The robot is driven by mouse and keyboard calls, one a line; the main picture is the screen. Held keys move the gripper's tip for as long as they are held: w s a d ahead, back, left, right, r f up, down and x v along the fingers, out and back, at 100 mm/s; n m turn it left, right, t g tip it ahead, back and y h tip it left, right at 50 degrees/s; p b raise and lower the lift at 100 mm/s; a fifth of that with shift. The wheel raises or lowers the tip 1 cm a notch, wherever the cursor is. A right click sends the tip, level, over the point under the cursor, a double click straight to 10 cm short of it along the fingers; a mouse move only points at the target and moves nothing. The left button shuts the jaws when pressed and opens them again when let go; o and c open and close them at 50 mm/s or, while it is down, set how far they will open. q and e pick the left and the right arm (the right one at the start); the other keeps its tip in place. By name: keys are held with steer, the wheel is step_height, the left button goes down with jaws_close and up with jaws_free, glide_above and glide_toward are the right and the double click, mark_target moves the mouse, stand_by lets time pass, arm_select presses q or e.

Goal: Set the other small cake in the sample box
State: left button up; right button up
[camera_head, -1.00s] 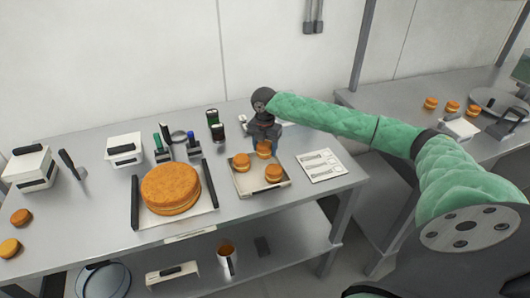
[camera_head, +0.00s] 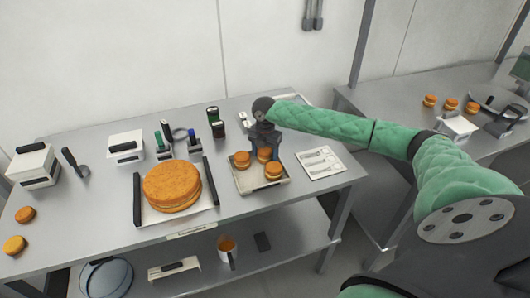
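The small orange cakes with a pale middle layer are on the near table. Three are at a shallow pale tray-like box (camera_head: 246,189): a left one (camera_head: 242,160), a front one (camera_head: 273,171) and a back one (camera_head: 264,155). My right gripper (camera_head: 265,145) points down right at the back cake, which shows below its fingers. The finger gap and any contact are too small to tell. Two more small cakes (camera_head: 25,214) (camera_head: 14,245) lie at the table's left end. No label reading "sample box" is legible. My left gripper is out of view.
A large round cake (camera_head: 172,184) sits on a board between dark bars. White boxes with black handles (camera_head: 33,166) (camera_head: 126,147), dark-capped items and a printed white card (camera_head: 321,163) stand around. A second table at right holds more small cakes (camera_head: 451,104).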

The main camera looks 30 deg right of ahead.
mark_target(265, 150)
steer(key=shift+r, duration=0.15)
steer(key=shift+r, duration=0.2)
step_height(265, 150, up, 10)
steer(key=b, duration=0.4)
steer(key=shift+r+b, duration=0.2)
steer(key=shift+b, duration=0.1)
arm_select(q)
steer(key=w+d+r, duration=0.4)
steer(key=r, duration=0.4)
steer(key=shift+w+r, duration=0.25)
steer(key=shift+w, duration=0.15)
arm_select(e)
steer(key=shift+r, duration=0.6)
